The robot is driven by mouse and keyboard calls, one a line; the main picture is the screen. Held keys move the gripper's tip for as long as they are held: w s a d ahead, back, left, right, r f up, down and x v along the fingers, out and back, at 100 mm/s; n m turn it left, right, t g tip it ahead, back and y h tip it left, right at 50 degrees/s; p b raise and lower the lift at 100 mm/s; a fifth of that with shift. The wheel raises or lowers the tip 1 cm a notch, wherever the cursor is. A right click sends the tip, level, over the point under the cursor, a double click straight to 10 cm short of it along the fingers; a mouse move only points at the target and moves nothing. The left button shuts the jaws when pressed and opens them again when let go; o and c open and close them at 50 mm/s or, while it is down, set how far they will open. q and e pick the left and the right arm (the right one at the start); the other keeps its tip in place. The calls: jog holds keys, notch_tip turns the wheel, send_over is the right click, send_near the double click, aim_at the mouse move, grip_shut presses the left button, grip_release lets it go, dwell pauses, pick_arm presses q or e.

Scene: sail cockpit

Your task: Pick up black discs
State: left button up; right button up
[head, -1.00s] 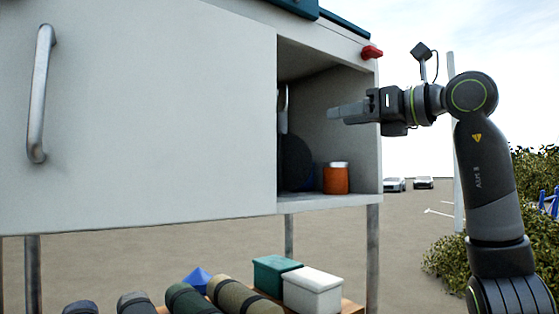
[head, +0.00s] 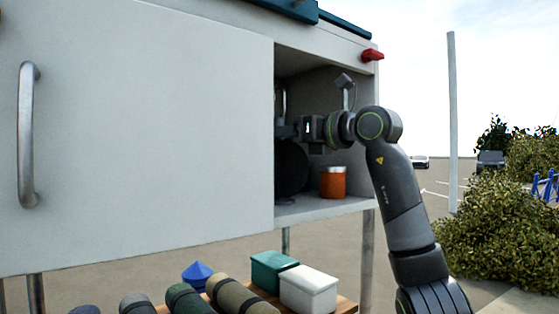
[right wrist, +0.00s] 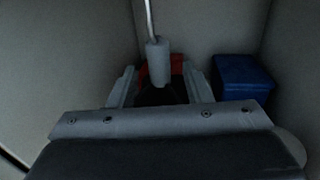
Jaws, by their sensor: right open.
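A black disc (head: 293,166) stands on edge inside the open right part of the cabinet, partly hidden by the sliding door panel. A light upright handle-like piece (head: 281,101) shows above it. My right gripper (head: 281,131) reaches into the opening just above the disc, its fingertips partly hidden behind the panel. In the right wrist view the open fingers (right wrist: 159,88) have a grey upright cylinder on a thin rod (right wrist: 157,56) between or just beyond them; I cannot tell if they touch it. A dark shape (right wrist: 160,95) lies low between the fingers. My left gripper is out of view.
An orange jar (head: 333,183) stands in the cabinet right of the disc. A blue box (right wrist: 242,78) and a red object (right wrist: 149,68) show inside. The door panel (head: 140,130) bounds the opening's left. Rolled mats and boxes (head: 309,288) lie below.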

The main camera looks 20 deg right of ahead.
jog(key=shift+p+x, duration=0.5)
jog(key=shift+x, duration=0.7)
jog(key=shift+w+a, duration=0.1)
jog(key=shift+a, duration=0.05)
grip_shut()
jog(key=shift+r, duration=0.2)
